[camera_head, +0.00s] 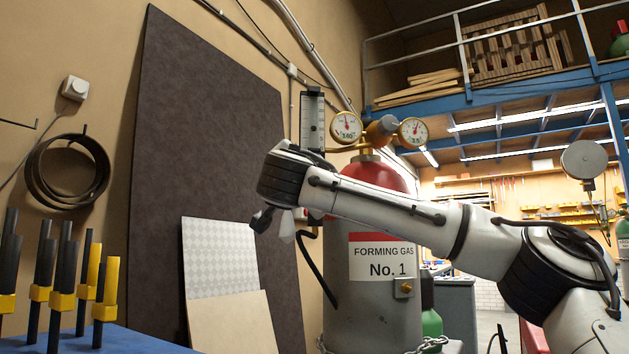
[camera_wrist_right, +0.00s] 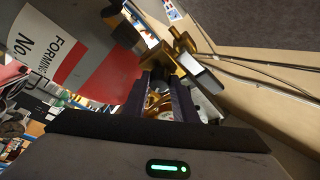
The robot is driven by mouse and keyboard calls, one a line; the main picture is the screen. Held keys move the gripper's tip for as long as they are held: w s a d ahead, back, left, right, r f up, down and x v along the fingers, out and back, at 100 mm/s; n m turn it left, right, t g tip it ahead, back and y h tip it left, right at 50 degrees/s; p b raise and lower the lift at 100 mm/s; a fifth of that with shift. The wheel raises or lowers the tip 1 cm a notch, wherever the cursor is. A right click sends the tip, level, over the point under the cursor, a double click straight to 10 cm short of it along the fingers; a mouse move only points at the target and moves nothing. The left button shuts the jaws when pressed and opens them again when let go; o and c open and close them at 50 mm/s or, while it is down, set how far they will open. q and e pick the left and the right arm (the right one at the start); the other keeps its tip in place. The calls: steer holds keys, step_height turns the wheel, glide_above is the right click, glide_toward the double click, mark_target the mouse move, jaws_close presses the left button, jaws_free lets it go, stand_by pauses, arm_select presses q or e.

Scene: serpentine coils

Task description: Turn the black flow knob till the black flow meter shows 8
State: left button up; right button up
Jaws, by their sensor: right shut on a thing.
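The black flow meter (camera_head: 312,120), with a pale upright scale, stands left of the gas cylinder's gauges in the head view. Its reading is too small to tell, and my right wrist covers its lower part. My right gripper reaches the foot of the meter; in the head view its fingers are mostly hidden behind the wrist. In the wrist view the right gripper (camera_wrist_right: 163,97) is shut, with brass-coloured parts showing between and behind its dark fingers. The black flow knob is hidden at the fingertips, so its turn cannot be read. My left gripper is not in view.
A grey cylinder with a red shoulder (camera_head: 374,285), labelled "FORMING GAS No. 1", stands behind my right arm. Two round gauges (camera_head: 346,127) and (camera_head: 413,132) sit on its brass regulator (camera_head: 381,130). A dark panel (camera_head: 205,130) leans on the wall. A blue surface (camera_head: 125,342) holds black and yellow clamps.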

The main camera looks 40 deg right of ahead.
steer(key=o, duration=1)
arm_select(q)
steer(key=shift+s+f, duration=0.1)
arm_select(e)
steer(key=shift+o, duration=0.2)
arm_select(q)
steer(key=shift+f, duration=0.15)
arm_select(e)
steer(key=shift+a, duration=0.1)
arm_select(q)
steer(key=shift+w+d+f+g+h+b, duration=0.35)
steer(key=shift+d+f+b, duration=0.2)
steer(key=shift+b, duration=0.25)
arm_select(e)
steer(key=v, duration=1)
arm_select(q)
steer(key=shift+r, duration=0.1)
arm_select(e)
steer(key=shift+s, duration=0.1)
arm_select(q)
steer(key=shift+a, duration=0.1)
